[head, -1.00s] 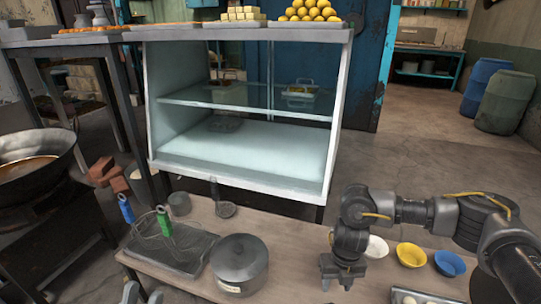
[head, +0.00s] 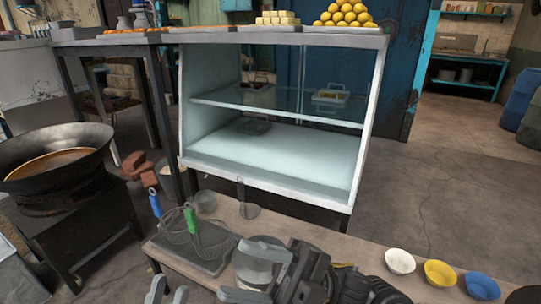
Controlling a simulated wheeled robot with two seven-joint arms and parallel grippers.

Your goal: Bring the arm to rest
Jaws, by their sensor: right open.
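My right gripper (head: 236,268) is low in the middle of the head view, its two grey fingers spread apart and pointing left. It is open, with nothing seen held in it. The lidded grey pot (head: 254,270) on the low table shows between and behind its fingers, mostly hidden; I cannot tell whether they touch. My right arm's dark links come in at the bottom edge. My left gripper (head: 168,291) shows only as two grey fingertips at the bottom edge, apart from each other with nothing between them.
The low table (head: 345,262) bears a dark tray (head: 212,262) with green- and blue-handled tools, a ladle, and white (head: 400,261), yellow (head: 440,273) and blue (head: 482,286) bowls. A glass display case (head: 270,160) stands behind. A large wok (head: 50,160) is at left. Floor at right is clear.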

